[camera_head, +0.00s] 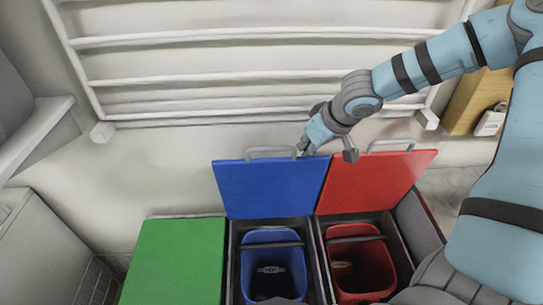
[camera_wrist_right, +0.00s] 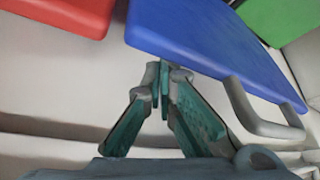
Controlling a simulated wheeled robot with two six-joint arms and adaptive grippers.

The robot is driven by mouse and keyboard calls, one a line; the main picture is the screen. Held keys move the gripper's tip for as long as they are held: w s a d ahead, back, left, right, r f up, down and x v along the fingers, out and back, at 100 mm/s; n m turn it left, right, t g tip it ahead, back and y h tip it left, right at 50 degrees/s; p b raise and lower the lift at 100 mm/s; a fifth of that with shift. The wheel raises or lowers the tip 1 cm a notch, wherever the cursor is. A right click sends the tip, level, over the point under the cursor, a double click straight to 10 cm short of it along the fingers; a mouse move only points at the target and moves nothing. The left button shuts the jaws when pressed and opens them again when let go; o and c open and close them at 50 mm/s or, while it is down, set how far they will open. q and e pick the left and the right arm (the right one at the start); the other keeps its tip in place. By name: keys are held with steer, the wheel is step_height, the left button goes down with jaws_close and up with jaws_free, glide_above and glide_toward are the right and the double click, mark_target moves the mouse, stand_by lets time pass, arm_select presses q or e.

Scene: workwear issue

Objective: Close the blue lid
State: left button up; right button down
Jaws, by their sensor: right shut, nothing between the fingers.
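The blue lid (camera_head: 268,187) stands raised and open behind its bin, with a grey handle (camera_head: 272,153) on its top edge. Under it the blue bin (camera_head: 273,268) is open and holds a dark item. My right gripper (camera_head: 303,148) is shut and empty, by the lid's top right corner beside the handle. In the right wrist view, the blue lid (camera_wrist_right: 215,40) and its handle (camera_wrist_right: 262,115) lie beyond and to the right of the shut fingertips (camera_wrist_right: 160,75). I cannot tell whether they touch the lid. My left gripper is not in view.
The red lid (camera_head: 372,182) also stands open, close on the right, above the red bin (camera_head: 358,262). The green lid (camera_head: 175,262) on the left is shut. A white rail rack (camera_head: 250,78) is on the wall behind.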

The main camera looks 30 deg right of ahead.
steer(key=shift+s+a+f+b, duration=0.1)
steer(key=shift+s+a+b, duration=0.25)
steer(key=shift+s, duration=0.15)
steer(key=shift+s+a+f+b, duration=0.1)
steer(key=shift+s+a+b, duration=0.1)
steer(key=shift+s+b, duration=0.25)
steer(key=shift+s+a+b, duration=0.2)
steer(key=shift+s+a, duration=0.2)
steer(key=shift+s, duration=0.3)
steer(key=shift+s+a+b, duration=0.15)
steer(key=shift+s+a, duration=0.2)
steer(key=shift+s, duration=0.35)
steer(key=shift+r, duration=0.2)
steer(key=p, duration=0.7)
glide_toward(306, 169)
steer(key=w+a+r, duration=0.1)
steer(key=a+r, duration=0.1)
steer(key=a, duration=0.1)
arm_select(q)
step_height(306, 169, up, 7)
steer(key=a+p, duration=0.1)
steer(key=p, duration=0.2)
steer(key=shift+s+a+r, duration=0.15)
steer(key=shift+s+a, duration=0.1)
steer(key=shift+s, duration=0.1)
arm_select(e)
steer(key=r, duration=0.2)
steer(key=shift+w+d+r, duration=0.35)
steer(key=shift+w+d, duration=0.05)
